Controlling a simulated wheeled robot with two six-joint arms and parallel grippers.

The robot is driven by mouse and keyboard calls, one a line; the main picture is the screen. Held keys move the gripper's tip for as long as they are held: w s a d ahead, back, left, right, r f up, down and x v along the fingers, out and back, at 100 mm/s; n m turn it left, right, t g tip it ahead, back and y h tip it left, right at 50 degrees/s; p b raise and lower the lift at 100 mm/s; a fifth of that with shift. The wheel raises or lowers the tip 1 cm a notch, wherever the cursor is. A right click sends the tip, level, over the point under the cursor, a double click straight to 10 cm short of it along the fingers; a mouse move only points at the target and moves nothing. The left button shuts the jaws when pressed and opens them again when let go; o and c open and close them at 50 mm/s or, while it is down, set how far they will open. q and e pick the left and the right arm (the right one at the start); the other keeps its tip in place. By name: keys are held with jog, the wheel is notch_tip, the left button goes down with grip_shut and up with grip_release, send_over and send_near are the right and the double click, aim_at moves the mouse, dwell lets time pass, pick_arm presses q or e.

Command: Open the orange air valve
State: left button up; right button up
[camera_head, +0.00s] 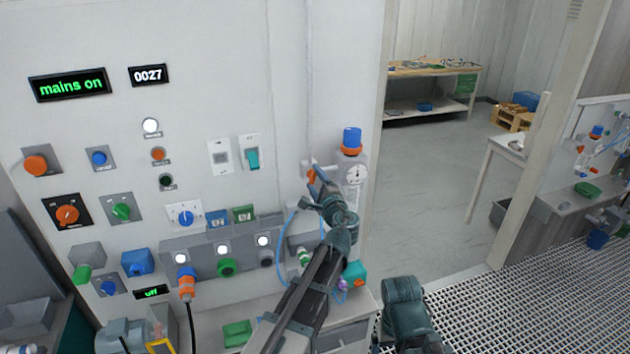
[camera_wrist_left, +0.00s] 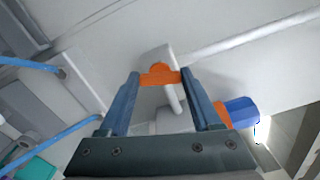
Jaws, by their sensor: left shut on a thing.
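The orange air valve (camera_head: 311,176) sits on a pipe fitting on the pale wall panel, left of the pressure gauge. Its orange handle (camera_wrist_left: 160,75) shows in the left wrist view, across the gap between my two blue fingers. My left gripper (camera_head: 315,178) is shut on this handle and hides part of it in the head view. The wrist view shows the grey valve body and pipe behind the handle. My right gripper is not in view; only a dark part of my right arm shows at the bottom.
A gauge unit (camera_head: 356,174) with a blue-topped orange-ringed knob (camera_head: 352,138) stands just right of the valve. A thin blue hose (camera_head: 281,245) loops left of my left arm. Switches and sockets fill the panel to the left. The floor right of the panel is open.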

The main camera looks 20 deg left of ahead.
pick_arm(q)
jog(key=shift+f+n, duration=0.1)
jog(key=shift+n, duration=0.5)
jog(key=shift+s, duration=0.1)
jog(key=o, duration=1.4)
jog(key=v, duration=1.3)
jog(key=shift+s+d, duration=0.3)
jog(key=shift+w, duration=0.1)
jog(key=x, duration=1.3)
jog(key=shift+w+a, duration=0.3)
